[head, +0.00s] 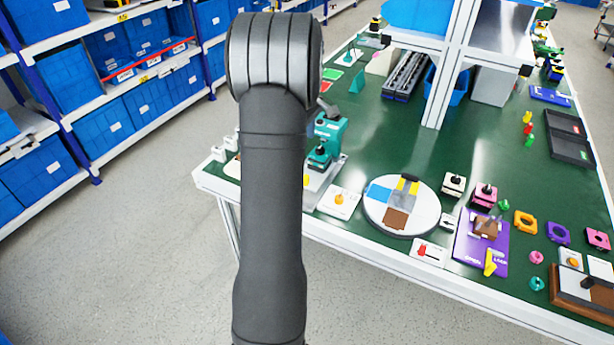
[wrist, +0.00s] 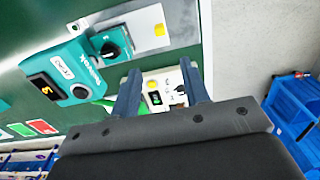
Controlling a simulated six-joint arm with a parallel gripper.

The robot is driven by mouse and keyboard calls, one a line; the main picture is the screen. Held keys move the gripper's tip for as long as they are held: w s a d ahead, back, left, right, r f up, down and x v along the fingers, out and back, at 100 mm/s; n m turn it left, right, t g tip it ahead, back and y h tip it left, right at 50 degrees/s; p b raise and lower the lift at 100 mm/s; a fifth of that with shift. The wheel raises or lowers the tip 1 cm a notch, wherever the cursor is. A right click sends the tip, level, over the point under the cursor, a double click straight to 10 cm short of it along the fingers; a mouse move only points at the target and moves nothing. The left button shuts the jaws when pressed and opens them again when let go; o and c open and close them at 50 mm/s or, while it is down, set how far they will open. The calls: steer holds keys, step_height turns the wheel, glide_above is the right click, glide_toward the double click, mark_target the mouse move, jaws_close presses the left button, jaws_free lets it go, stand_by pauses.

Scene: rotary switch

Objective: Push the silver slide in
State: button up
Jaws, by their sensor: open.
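My gripper (wrist: 160,82) is open in the wrist view. Its two dark fingers stand on either side of a small white box (wrist: 154,83) with a green display and a dark knob-like part. I cannot tell whether the fingers touch it. In the head view my gripper is hidden behind my arm. A silver piece (head: 596,287) sits on a brown wooden block at the lower right of the table in the head view, far from my arm. I cannot tell for sure that it is the silver slide, nor how far in it is.
A teal device (wrist: 68,72) and a white plate with a black rotary knob (wrist: 113,42) lie beside my gripper. The green table (head: 400,140) holds a round disc (head: 420,218), a purple board (head: 470,250) and several small parts. White posts (head: 449,80) rise at the back.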

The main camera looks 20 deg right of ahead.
step_height(320, 180, down, 16)
steer(key=shift+f, duration=0.15)
stand_by(0.3)
